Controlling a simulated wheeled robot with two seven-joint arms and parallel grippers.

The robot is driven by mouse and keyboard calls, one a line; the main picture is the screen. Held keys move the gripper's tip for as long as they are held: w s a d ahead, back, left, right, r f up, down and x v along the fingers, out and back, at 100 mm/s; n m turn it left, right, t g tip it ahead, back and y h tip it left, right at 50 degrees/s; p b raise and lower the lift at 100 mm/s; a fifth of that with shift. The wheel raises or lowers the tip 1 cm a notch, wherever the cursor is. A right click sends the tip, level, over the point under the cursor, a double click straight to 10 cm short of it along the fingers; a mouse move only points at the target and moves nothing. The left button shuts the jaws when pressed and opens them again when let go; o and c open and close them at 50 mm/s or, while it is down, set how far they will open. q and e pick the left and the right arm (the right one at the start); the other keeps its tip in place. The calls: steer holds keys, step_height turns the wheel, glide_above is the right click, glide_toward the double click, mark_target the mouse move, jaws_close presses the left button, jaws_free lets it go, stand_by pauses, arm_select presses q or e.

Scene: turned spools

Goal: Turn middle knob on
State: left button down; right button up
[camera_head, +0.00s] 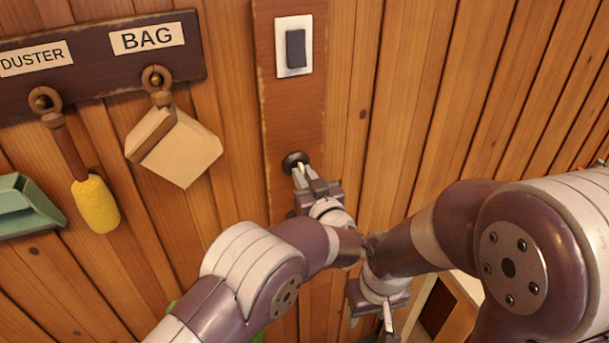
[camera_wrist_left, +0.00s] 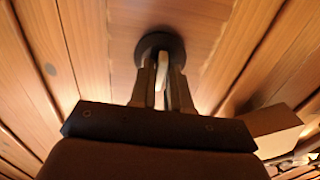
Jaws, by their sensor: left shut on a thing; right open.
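A round dark knob base (camera_head: 291,159) is mounted on a brown vertical board on the wall, below a switch. In the left wrist view the dark disc (camera_wrist_left: 150,43) has a pale upright grip (camera_wrist_left: 162,70) standing out from it. My left gripper (camera_head: 304,174) is at this knob, its two fingers (camera_wrist_left: 164,84) shut on either side of the pale grip. The fingers hide part of the knob. No other knob shows, so I cannot tell its place in a row. My right gripper (camera_head: 388,318) is lower down, open and away from the knob, partly cut off by the frame edge.
A dark rocker switch (camera_head: 295,48) on a white plate sits above the knob. At left a rack (camera_head: 100,62) labelled DUSTER and BAG holds a yellow duster (camera_head: 94,204) and a tan bag (camera_head: 176,148). A green dustpan (camera_head: 24,207) hangs further left. My arms cross close together below.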

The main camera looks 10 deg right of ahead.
stand_by(0.4)
arm_select(q)
steer(key=c, duration=1.1)
jaws_free()
steer(key=shift+w+f, duration=0.1)
